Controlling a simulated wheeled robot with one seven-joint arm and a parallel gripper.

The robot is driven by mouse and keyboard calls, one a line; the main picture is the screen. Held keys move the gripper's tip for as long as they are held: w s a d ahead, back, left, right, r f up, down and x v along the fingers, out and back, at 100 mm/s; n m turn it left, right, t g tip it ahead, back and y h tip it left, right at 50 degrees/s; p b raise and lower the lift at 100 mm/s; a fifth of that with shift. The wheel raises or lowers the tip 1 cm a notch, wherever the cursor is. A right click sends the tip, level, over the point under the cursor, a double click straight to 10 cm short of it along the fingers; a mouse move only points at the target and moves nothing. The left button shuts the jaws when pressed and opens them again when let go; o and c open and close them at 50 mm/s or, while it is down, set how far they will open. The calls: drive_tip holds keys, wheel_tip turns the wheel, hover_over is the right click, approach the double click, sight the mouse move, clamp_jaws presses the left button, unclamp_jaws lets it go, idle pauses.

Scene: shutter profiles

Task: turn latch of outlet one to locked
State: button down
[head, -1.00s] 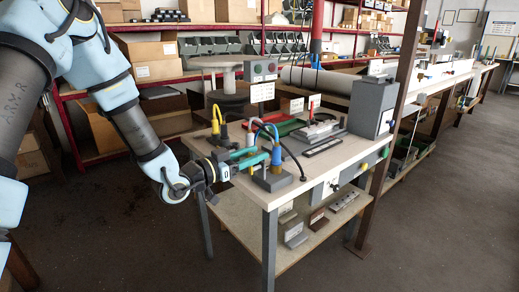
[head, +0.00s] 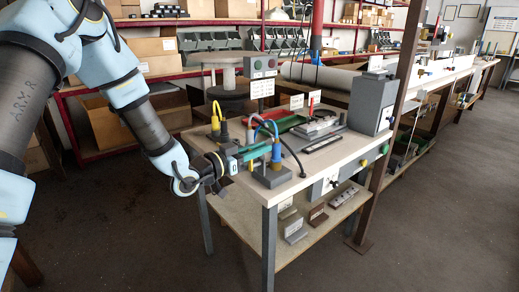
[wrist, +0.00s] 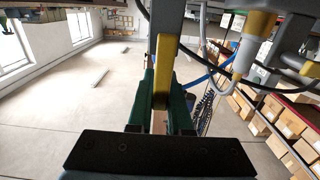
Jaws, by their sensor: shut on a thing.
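My gripper (wrist: 163,100) has its two green fingers shut on a narrow yellow-faced bar (wrist: 165,65), which appears to be the latch lever, in the wrist view. The bar runs upward in that picture, alongside a dark grey part. In the head view my gripper (head: 250,154) reaches in from the left over the near left end of the bench, beside the plugs. There the latch itself is hidden by the gripper, and its angle cannot be read. A blue plug with a yellow base (head: 276,155) stands on a dark grey block (head: 272,177) just right of the gripper.
The floor (head: 430,235) at right is clear.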

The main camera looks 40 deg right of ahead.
drive_tip(key=shift+w, duration=0.1)
idle(0.5)
drive_tip(key=w+n, duration=0.1)
drive_tip(key=n, duration=0.2)
drive_tip(key=w+f+n+p, duration=0.1)
drive_tip(key=n, duration=0.3)
drive_tip(key=w+f+n, duration=0.1)
drive_tip(key=n, duration=0.3)
drive_tip(key=shift+w+p, duration=0.35)
drive_tip(key=n, duration=0.1)
drive_tip(key=f+n, duration=0.1)
drive_tip(key=n, duration=0.1)
drive_tip(key=shift+w+d+f+n, duration=0.1)
drive_tip(key=shift+w+f+n, duration=0.1)
drive_tip(key=shift+w+n, duration=0.15)
drive_tip(key=shift+f+n, duration=0.35)
drive_tip(key=shift+n, duration=0.5)
drive_tip(key=shift+f+n, duration=0.35)
drive_tip(key=shift+n, duration=0.45)
drive_tip(key=c, duration=0.8)
unclamp_jaws()
drive_tip(key=shift+c, duration=0.2)
